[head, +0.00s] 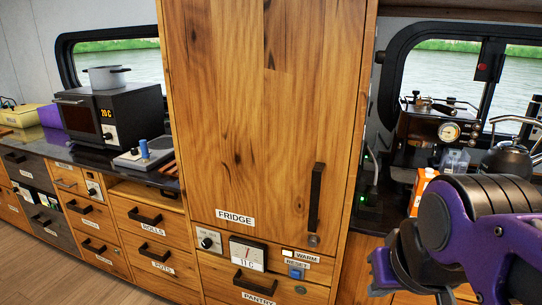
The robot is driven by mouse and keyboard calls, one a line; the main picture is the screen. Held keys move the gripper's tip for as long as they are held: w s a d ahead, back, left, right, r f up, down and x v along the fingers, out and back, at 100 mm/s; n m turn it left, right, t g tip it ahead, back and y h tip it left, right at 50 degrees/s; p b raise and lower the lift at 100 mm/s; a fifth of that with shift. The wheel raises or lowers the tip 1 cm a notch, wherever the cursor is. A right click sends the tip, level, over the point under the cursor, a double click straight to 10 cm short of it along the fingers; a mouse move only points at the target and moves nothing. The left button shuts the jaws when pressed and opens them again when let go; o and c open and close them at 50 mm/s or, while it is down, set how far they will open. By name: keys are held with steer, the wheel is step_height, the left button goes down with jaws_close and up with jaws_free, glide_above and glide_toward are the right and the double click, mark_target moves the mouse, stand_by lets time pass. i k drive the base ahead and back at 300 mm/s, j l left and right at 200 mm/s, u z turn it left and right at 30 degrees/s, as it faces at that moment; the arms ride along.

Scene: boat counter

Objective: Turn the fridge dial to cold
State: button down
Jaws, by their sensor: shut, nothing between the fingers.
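The fridge dial (207,241) is a small dark round knob on a light plate, below the FRIDGE label (236,217) on the tall wooden cabinet. Its exact pointer angle is too small to read. Right of it, a white gauge panel (248,254) shows what reads as 11 C. A pale light (288,253) sits beside a WARM label (306,258). My gripper (374,264) is partly visible at the lower right, beyond my purple arm. It is shut and empty, well right of the dial and apart from it. Its fingertips are hard to make out.
The fridge door (265,100) is closed, with a black vertical handle (316,197). A blue RESET button (296,272) and a PANTRY drawer handle (254,282) are below. A coffee machine (440,130) and orange carton (421,190) stand right. Open floor (70,283) shows lower left.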

mark_target(206, 243)
steer(key=u, duration=0.95)
